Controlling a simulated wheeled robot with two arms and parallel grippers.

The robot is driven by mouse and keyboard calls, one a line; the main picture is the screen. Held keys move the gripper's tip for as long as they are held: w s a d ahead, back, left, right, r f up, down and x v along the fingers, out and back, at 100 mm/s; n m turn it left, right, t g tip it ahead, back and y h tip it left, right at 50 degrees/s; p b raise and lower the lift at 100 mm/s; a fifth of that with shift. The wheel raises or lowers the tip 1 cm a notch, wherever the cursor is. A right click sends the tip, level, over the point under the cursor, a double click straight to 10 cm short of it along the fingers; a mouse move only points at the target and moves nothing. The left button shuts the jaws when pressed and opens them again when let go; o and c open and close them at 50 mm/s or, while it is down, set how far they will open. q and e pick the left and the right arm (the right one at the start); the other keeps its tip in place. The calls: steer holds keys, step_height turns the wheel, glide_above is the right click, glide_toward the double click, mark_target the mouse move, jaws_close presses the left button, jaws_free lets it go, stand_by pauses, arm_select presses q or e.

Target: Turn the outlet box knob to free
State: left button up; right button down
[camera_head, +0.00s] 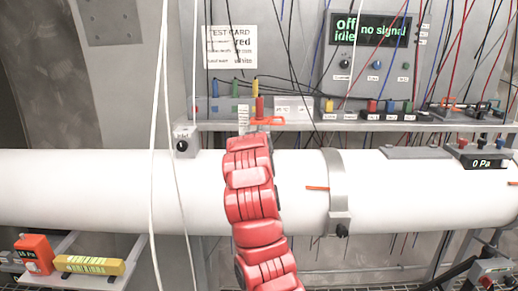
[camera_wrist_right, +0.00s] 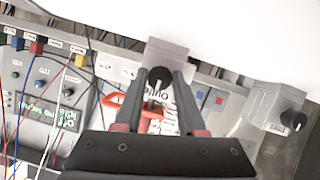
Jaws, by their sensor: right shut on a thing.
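The outlet box (camera_wrist_right: 168,50) is a small grey box on the white pipe, in the right wrist view. Its round black knob (camera_wrist_right: 160,78) faces my right gripper (camera_wrist_right: 162,74). The two dark fingers are closed on the knob, one on each side. A pale mark shows on the knob, but its setting cannot be read. Part of the label below the knob shows between the fingers. In the head view my red right arm (camera_head: 250,190) hides the outlet box and the gripper. My left gripper is out of view.
A similar box with a black knob (camera_head: 183,146) stands left of my arm, also in the wrist view (camera_wrist_right: 292,120). An orange ring-shaped piece (camera_head: 266,121) lies by my arm's end. Hanging cables and a panel reading "off idle no signal" (camera_head: 362,30) are behind.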

steer(key=c, duration=0.5)
jaws_free()
steer(key=b+v, duration=0.2)
steer(key=v, duration=1.5)
steer(key=shift+s, duration=0.2)
steer(key=shift+w, duration=0.1)
